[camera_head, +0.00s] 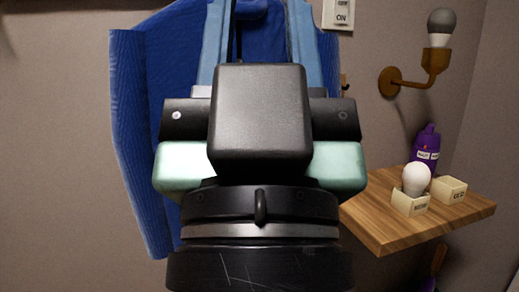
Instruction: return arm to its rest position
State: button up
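My gripper (260,110) fills the middle of the camera_head view, seen close up from behind. Its black housing and mint-green side blocks show, with the black wrist below. Two light-blue bars rise above the housing with a gap between them; I cannot tell whether they are its fingers. No fingertips can be made out, so I cannot tell whether it is open, shut or holding anything.
A blue garment (135,120) hangs behind my gripper, partly hidden. A switch plate (340,14) is above. On the right, a wall lamp (432,60) has a grey-and-white bulb. A wooden shelf (400,232) holds a white bulb (416,178), small boxes (452,189) and a purple bottle (427,146).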

notch_tip(320, 180, up, 30)
jog(key=p, duration=2.7)
jog(key=shift+p, duration=0.3)
